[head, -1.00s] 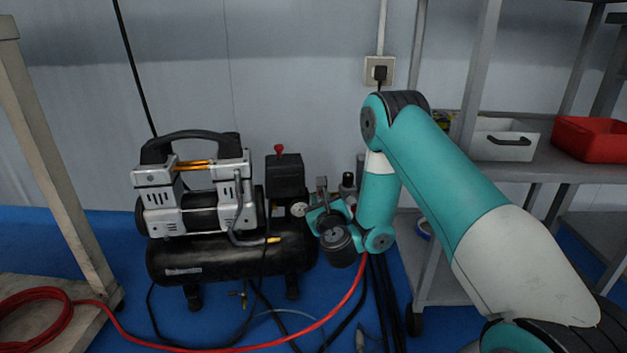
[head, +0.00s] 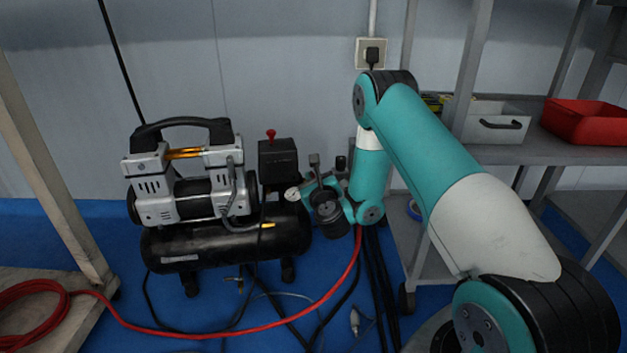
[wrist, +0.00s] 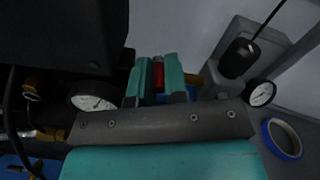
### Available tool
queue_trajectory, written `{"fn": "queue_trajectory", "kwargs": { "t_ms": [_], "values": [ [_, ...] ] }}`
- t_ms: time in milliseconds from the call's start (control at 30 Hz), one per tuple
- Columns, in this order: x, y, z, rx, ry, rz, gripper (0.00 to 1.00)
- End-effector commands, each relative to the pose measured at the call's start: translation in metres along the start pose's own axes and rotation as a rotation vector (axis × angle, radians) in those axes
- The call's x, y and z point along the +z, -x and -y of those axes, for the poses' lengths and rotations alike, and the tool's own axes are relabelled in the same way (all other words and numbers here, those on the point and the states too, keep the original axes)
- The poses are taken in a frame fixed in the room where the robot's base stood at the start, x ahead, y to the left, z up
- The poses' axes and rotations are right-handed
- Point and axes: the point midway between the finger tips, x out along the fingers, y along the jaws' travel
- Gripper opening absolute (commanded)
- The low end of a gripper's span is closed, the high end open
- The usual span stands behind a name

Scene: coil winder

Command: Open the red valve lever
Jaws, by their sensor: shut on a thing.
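The red valve lever (wrist: 158,76) shows as a small red upright piece in the middle of the wrist view. My gripper (wrist: 155,80) has its two teal fingers on either side of it and is shut on it. In the head view my gripper (head: 318,188) is low beside the right end of the black compressor (head: 225,245). The lever is hidden there behind my wrist. The lever's exact angle is hard to tell.
A white gauge (wrist: 92,102) is close left of the fingers, and another gauge (wrist: 262,93) is at the right. A red hose (head: 335,285) and black cables cross the blue floor. A grey shelf (head: 530,152) with a red bin (head: 585,122) stands at the right.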

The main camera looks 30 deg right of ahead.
Motion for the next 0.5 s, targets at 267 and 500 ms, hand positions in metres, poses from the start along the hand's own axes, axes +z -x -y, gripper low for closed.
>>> {"fn": "queue_trajectory", "kwargs": {
  "t_ms": [267, 500],
  "values": [
    [-0.0072, -0.0033, 0.0022, 0.077, 0.0, 0.045, 0.0],
    [-0.0087, -0.0026, 0.0063, 0.186, -0.001, 0.074, 0.0]
  ]
}}
